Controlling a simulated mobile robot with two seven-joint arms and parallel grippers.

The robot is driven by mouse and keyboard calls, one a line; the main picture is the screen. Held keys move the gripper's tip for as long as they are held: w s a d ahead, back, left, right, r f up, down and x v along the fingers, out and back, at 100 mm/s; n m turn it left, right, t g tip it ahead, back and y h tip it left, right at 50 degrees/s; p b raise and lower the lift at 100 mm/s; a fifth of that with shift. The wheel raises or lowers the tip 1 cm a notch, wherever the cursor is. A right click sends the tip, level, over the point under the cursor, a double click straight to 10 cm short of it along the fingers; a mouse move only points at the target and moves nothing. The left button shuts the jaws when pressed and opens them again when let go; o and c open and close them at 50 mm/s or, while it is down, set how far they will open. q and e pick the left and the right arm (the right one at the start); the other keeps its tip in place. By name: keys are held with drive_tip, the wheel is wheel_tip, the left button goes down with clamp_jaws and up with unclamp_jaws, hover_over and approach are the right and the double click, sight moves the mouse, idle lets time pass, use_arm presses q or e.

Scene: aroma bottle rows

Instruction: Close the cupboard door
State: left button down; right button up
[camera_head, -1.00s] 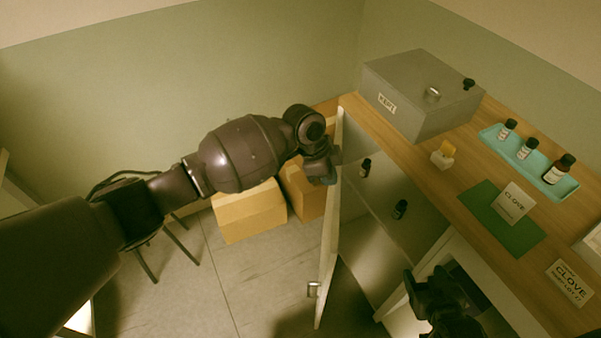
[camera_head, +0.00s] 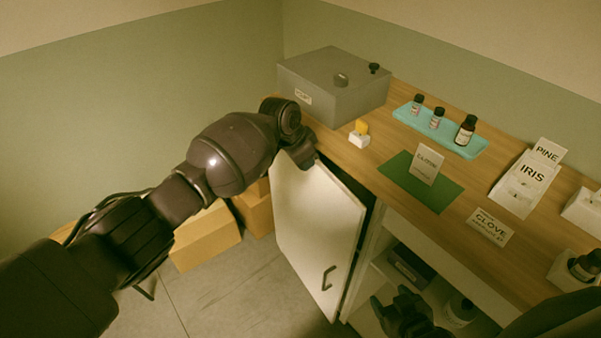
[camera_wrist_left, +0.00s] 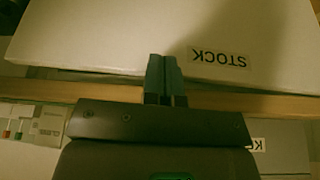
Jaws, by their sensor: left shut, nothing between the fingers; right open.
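The white cupboard door (camera_head: 318,228) stands slightly ajar in the head view, with a dark gap along its top and right edge. Its handle (camera_head: 327,278) is low on the right side. My left gripper (camera_head: 306,162) is at the door's upper edge, by the counter. In the left wrist view its fingers (camera_wrist_left: 166,72) are shut and empty, over a pale panel marked STOCK (camera_wrist_left: 100,35), which appears to be the door's face. Whether they touch it is unclear. My right gripper (camera_head: 405,312) is open in front of the open shelves, right of the door.
The wooden counter (camera_head: 345,165) holds a grey box (camera_head: 335,85), a teal tray (camera_head: 470,147) with bottles, a green mat (camera_head: 400,180) and label cards. Cardboard boxes (camera_head: 205,238) stand on the floor left of the door. A dark box (camera_head: 410,265) sits on the open shelf.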

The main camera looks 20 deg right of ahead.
use_arm(q)
drive_tip(key=shift+w+d+n, duration=0.15)
drive_tip(key=shift+d+n, duration=0.15)
drive_tip(key=shift+d, duration=0.15)
use_arm(e)
drive_tip(key=shift+s+d+f, duration=0.1)
drive_tip(key=shift+s+f, duration=0.1)
drive_tip(key=shift+f, duration=0.05)
drive_tip(key=shift+s+f, duration=0.1)
drive_tip(key=shift+s, duration=0.05)
use_arm(q)
drive_tip(key=shift+a, duration=0.1)
use_arm(e)
drive_tip(key=shift+s, duration=0.1)
